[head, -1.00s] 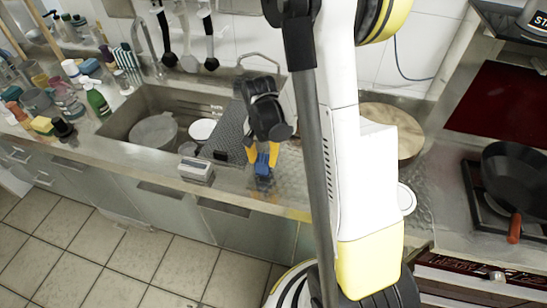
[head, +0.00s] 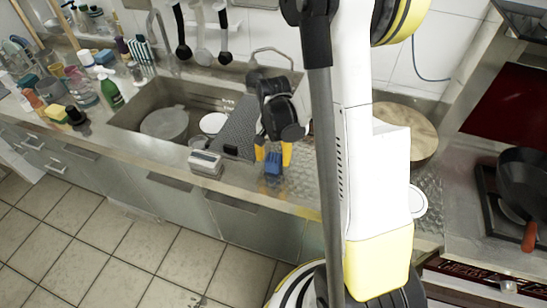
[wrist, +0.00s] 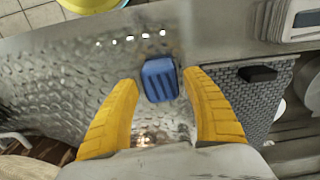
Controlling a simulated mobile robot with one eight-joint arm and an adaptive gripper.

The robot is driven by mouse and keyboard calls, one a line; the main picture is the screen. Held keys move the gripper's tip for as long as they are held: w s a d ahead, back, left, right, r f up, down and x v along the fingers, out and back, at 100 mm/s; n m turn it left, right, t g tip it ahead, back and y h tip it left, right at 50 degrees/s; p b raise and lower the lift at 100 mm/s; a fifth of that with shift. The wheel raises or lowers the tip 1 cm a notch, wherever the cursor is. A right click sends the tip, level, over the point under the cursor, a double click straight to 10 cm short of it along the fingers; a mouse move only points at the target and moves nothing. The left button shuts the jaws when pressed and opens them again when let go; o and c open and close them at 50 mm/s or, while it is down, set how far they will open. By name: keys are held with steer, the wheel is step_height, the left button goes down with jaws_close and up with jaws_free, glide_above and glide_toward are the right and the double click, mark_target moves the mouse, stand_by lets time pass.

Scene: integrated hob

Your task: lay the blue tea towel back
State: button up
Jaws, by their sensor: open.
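A small blue ribbed block (head: 273,162) lies on the metal drainboard beside the sink, near the counter's front edge. It shows in the wrist view (wrist: 160,80) as a compact piece with raised ridges; I cannot tell whether it is the folded tea towel. My gripper (head: 273,152) is above it, pointing down. In the wrist view my yellow fingers (wrist: 161,82) are spread on either side of the block, with gaps on both sides. A grey patterned cloth or mat (head: 238,127) lies over the sink's right end; it is not blue.
A white-and-grey box (head: 206,163) stands left of the block at the front edge. The sink (head: 133,112) holds a pot (head: 165,123). A round wooden board (head: 415,130) leans behind. A pan (head: 524,178) stands on the hob at right. Bottles crowd the left counter.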

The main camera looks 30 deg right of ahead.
mark_target(274, 159)
step_height(274, 159, up, 11)
steer(key=p, duration=0.5)
steer(key=s+a+r+n+t, duration=0.3)
steer(key=s+a+r+n, duration=0.2)
steer(key=r, duration=0.3)
steer(key=s+a+r+n+t, duration=0.4)
steer(key=s+a+r+n, duration=0.1)
steer(key=a+r, duration=0.3)
steer(key=shift+s+a, duration=0.2)
steer(key=shift+s, duration=0.15)
steer(key=shift+d+r, duration=0.1)
